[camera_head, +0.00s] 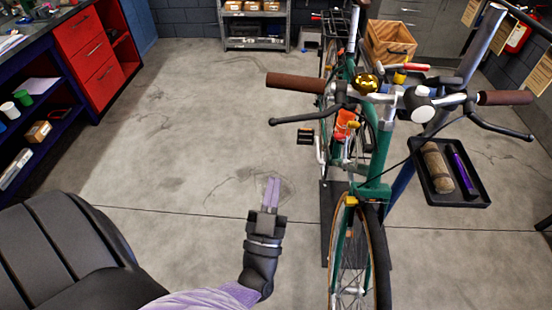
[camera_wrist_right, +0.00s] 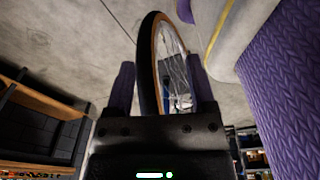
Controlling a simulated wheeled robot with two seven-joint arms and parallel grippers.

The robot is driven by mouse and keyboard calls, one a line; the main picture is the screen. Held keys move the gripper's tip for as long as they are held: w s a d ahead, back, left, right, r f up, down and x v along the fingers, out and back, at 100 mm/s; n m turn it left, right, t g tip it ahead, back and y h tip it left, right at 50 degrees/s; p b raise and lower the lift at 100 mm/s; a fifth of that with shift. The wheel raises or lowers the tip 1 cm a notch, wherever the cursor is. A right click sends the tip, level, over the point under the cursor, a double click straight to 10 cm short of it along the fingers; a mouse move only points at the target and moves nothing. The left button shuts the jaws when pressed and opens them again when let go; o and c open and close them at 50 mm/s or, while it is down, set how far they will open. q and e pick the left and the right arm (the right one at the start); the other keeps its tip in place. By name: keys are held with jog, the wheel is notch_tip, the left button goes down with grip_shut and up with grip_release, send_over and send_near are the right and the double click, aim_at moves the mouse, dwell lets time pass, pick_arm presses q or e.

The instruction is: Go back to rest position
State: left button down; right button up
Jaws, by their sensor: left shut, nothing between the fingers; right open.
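My left gripper (camera_head: 271,192) is low in the middle of the head view, left of the bicycle's front wheel. Its two purple fingers lie together, shut and empty, over bare floor. My right gripper (camera_wrist_right: 158,80) shows only in the right wrist view, with its purple fingers apart. The bicycle's front wheel (camera_wrist_right: 147,65) shows beyond and between the fingers there, and I see no contact. The green bicycle (camera_head: 372,192) stands upright on the right of the head view.
A black tray (camera_head: 470,201) with a brown roll and a purple tube sits right of the bicycle. A wooden crate (camera_head: 390,45) is behind it. A red drawer cabinet (camera_head: 88,45) and dark shelves (camera_head: 45,110) stand at left. The floor (camera_head: 190,130) between is clear.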

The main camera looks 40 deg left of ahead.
pick_arm(q)
jog(key=shift+s, duration=0.1)
dwell(0.3)
jog(key=s+d+f+m+g+h+b, duration=0.3)
jog(key=f+g+h+b, duration=0.15)
jog(key=f, duration=1.15)
jog(key=s+d+f+m+g+h+b, duration=0.2)
jog(key=f+m+g+h+b, duration=0.3)
jog(key=f, duration=1.2)
jog(key=s+a+f+g+b, duration=0.1)
jog(key=s+f+g+b, duration=0.1)
jog(key=s+f+g, duration=0.4)
jog(key=s+a+f+n+g+b, duration=0.1)
jog(key=s+f+g+b, duration=0.2)
jog(key=s+f+g, duration=0.3)
jog(key=s+f, duration=0.5)
jog(key=s, duration=0.5)
jog(key=shift+s+a+f, duration=0.25)
jog(key=shift+s, duration=0.1)
jog(key=shift+w, duration=0.1)
